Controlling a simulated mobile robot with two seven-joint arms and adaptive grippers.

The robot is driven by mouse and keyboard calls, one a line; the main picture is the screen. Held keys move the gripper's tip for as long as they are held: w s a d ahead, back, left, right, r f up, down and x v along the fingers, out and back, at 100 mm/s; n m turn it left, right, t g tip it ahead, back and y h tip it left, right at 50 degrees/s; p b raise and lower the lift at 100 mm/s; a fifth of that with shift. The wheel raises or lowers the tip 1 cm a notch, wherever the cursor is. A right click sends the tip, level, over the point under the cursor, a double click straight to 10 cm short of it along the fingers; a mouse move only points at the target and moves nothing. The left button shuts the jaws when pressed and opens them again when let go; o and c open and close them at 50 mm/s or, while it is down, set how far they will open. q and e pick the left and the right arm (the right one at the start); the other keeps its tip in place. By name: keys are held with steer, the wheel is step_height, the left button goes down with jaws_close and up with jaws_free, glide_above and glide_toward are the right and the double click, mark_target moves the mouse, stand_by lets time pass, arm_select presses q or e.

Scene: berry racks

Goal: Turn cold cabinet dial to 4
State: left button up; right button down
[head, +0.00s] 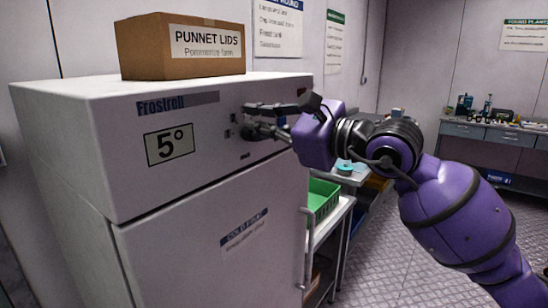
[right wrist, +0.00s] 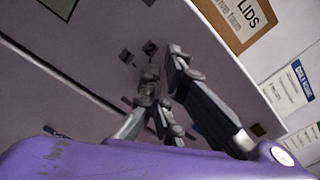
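The white cold cabinet (head: 75,115) stands at the left, with a display (head: 170,145) on its upper front panel that reads 5°. My right gripper (head: 252,120) reaches in from the right to the panel's right part. Its two fingers are apart, one above the other, close to the panel. In the right wrist view the fingers (right wrist: 165,75) also show a gap between them, and small dark number marks (right wrist: 150,47) lie beside the tips. I cannot make out the dial itself; the fingers seem to cover it. My left gripper is not in view.
A cardboard box of punnet lids (head: 185,48) sits on top of the cabinet. The cabinet door handle (head: 307,250) is below my right gripper. A green crate (head: 322,200) on a white rack stands to the right. A workbench (head: 500,135) is at the far right.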

steer(key=shift+r, duration=0.4)
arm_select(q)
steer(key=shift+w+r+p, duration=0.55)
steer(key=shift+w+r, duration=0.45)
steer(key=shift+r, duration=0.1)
arm_select(e)
steer(key=v, duration=0.6)
